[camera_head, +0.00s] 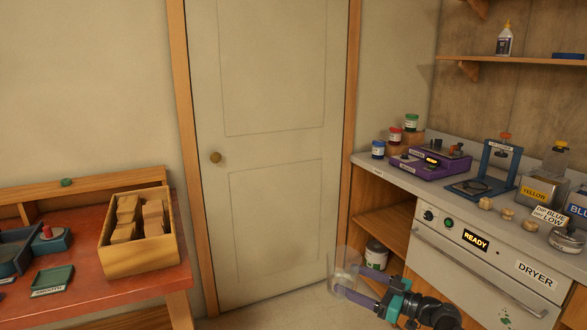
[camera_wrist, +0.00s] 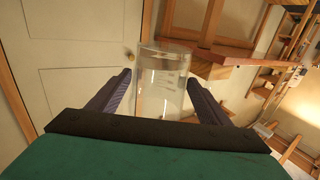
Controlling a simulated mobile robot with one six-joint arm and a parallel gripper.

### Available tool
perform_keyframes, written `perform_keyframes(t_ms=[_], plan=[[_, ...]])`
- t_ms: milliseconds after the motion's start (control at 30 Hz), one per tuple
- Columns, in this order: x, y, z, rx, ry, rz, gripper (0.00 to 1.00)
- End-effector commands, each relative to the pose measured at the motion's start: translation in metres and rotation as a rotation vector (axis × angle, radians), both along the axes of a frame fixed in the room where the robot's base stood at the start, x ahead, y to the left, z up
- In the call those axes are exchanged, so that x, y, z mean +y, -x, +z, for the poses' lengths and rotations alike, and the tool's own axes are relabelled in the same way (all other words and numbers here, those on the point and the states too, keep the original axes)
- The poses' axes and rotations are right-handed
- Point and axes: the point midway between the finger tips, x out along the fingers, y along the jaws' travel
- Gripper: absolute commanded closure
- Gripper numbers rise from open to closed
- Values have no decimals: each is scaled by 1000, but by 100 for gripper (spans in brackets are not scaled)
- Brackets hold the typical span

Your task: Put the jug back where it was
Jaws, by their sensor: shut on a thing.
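The jug (camera_head: 343,268) is a clear, see-through vessel in front of the door's right side, low and left of the dryer counter. My gripper (camera_head: 354,281) reaches it from the right and is shut on it, with one purple finger on each side. In the wrist view the jug (camera_wrist: 163,92) stands between the two fingers of my gripper (camera_wrist: 159,80), its rim toward the top of the picture. I cannot tell whether it holds liquid. No marked place for the jug can be made out.
The dryer (camera_head: 490,262) shows READY; its counter (camera_head: 400,178) carries a purple device (camera_head: 431,160), small jars, a blue press (camera_head: 497,165) and labelled tins. An open shelf (camera_head: 385,221) below holds a can (camera_head: 376,254). A red bench (camera_head: 90,285) with a block-filled wooden box (camera_head: 150,255) stands left.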

Motion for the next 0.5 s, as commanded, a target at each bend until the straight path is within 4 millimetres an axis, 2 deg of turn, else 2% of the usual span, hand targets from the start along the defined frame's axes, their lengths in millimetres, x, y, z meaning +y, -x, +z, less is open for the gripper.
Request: perform_keyframes(t_ms=[33, 500], plan=[[0, 0, 9, 0, -2, 0, 60], [0, 0, 29, 0, -2, 0, 60]])
